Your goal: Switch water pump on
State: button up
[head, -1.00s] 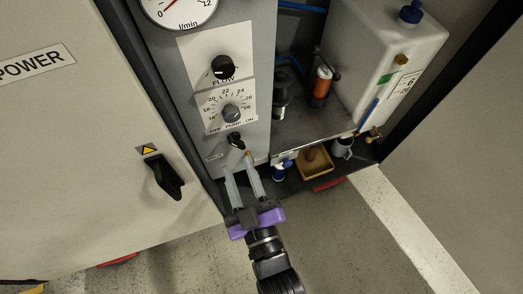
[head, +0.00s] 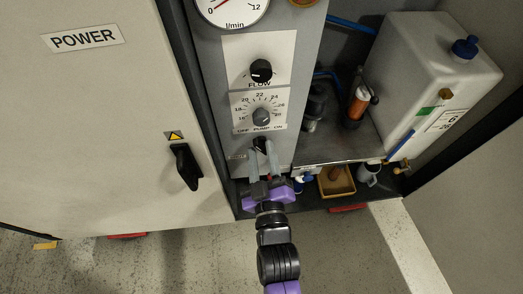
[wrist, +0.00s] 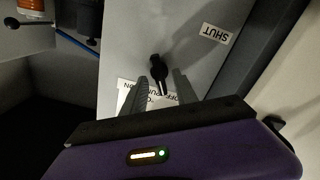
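The pump switch (head: 261,143) is a small black knob on the grey panel, just below the "OFF PUMP ON" label (head: 261,129). It also shows in the wrist view (wrist: 158,70), where its handle points down between the fingers. My gripper (head: 263,152) is at the switch, with one finger on each side of it. In the wrist view my gripper (wrist: 160,82) is open, with gaps visible between the fingers and the knob. The fingers partly hide the switch in the head view, so I cannot tell its setting there.
Above the switch are a temperature dial (head: 262,115), a FLOW knob (head: 260,71) and a flow gauge (head: 232,8). A POWER cabinet door (head: 95,120) with a black handle (head: 186,166) stands at left. A white tank (head: 425,75) and a wooden box (head: 337,182) are at right.

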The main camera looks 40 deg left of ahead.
jog(key=shift+w+a, duration=0.2)
jog(key=shift+w, duration=0.05)
grip_shut()
jog(key=shift+m, duration=0.3)
jog(key=m+b, duration=0.1)
jog(key=m, duration=0.4)
jog(key=shift+d, duration=0.1)
jog(key=m, duration=0.6)
jog(key=shift+w, duration=0.15)
jog(key=shift+m, duration=0.3)
